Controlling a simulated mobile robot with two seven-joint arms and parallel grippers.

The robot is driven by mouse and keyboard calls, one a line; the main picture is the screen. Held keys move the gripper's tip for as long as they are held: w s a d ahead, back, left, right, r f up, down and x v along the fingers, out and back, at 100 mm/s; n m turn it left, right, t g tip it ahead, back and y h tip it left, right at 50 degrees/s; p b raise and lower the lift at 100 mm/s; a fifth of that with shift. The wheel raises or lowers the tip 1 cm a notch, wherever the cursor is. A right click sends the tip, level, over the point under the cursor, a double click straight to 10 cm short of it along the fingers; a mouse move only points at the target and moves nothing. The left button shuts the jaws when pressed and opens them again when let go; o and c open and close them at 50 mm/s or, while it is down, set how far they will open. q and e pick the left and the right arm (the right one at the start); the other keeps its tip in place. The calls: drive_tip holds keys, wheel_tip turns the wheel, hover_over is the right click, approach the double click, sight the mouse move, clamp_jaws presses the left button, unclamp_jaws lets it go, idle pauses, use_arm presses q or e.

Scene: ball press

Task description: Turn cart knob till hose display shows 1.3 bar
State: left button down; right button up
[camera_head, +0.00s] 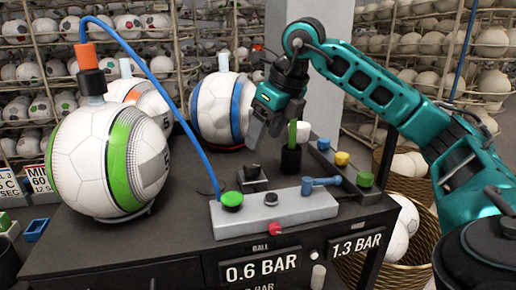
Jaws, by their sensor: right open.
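My right gripper (262,134) is open and points down, above and slightly behind a small dark box with a black knob (252,171) on the cart top. I see nothing between its fingers. Another display, under the word BALL, reads 0.6 BAR (261,268). Which knob is the cart knob cannot be told for certain. My left gripper is out of view.
A grey control block (290,208) carries a green button, a blue lever and a red knob. A blue hose (160,88) arches from the green-striped ball (105,160) towards it. A green-and-white tool stands in a black holder (291,160). Baskets (350,266) stand at right.

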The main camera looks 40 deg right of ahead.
drive_tip(key=v, duration=0.4)
drive_tip(key=shift+r, duration=0.15)
idle(0.4)
